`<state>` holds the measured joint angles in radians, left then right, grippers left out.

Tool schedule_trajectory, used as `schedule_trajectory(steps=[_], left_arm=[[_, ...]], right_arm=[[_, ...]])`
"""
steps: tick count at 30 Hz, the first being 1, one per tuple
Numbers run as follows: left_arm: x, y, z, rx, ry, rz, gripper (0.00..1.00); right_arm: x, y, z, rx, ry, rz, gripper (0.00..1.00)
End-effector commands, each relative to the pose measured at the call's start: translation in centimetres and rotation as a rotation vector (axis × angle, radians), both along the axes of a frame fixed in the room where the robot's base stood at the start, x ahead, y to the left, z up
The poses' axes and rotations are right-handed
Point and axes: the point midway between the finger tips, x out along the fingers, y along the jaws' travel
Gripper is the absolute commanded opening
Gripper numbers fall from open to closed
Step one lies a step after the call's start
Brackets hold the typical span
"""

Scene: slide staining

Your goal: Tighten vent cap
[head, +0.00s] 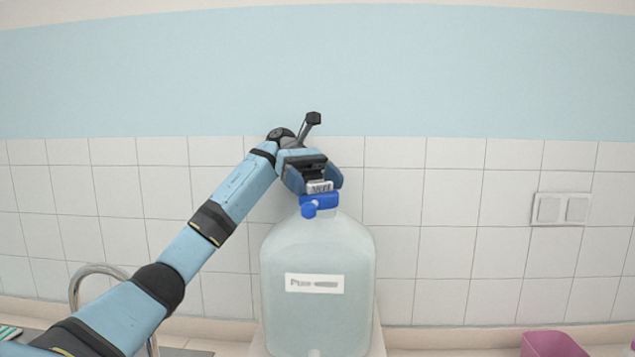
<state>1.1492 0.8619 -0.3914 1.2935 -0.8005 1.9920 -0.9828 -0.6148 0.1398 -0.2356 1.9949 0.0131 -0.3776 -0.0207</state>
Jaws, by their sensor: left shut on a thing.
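A large translucent jug (318,250) with a white label stands upright against the tiled wall. A blue cap (322,200) with a small round blue knob (309,210) at its front sits on the jug's neck. Just above the blue cap is a small whitish ribbed piece (320,188), which looks like the vent cap. My left gripper (318,184) points down over the jug's top and is shut on this vent cap. The fingers partly hide it, so I cannot tell how far down it is seated. My right gripper is not in view.
A curved metal tap (90,270) stands at the lower left, behind my left arm. A pink container (552,344) sits at the lower right. A double wall switch (562,209) is on the tiles at right. The counter right of the jug has free room.

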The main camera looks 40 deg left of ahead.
Motion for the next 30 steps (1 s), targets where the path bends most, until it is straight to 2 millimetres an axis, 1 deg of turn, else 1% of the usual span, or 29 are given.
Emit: schedule_trajectory(steps=[1,2,3,11,14,17,23,30], left_arm=[[0.0,0.0,0.1,0.0,-0.001,0.001,0.4],[0.0,0.0,0.1,0.0,-0.001,0.001,0.85],[0.0,0.0,0.1,0.0,-0.001,0.001,0.89],[0.0,0.0,0.1,0.0,0.0,0.001,0.89],[0.0,0.0,0.6,0.0,-0.001,0.001,0.89],[0.0,0.0,1.9,-0.001,-0.003,0.001,0.89],[-0.1,0.0,6.3,0.0,-0.005,0.002,0.89],[-0.1,0.0,11.7,0.0,-0.004,0.003,0.89]], right_arm=[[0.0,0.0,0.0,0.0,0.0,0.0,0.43],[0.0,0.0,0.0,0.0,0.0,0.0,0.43],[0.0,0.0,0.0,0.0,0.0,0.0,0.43],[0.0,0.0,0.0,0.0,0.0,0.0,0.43],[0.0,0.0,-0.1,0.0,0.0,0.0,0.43],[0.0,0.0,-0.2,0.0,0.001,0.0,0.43],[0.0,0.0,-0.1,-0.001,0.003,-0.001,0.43],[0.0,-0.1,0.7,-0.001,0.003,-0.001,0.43]])
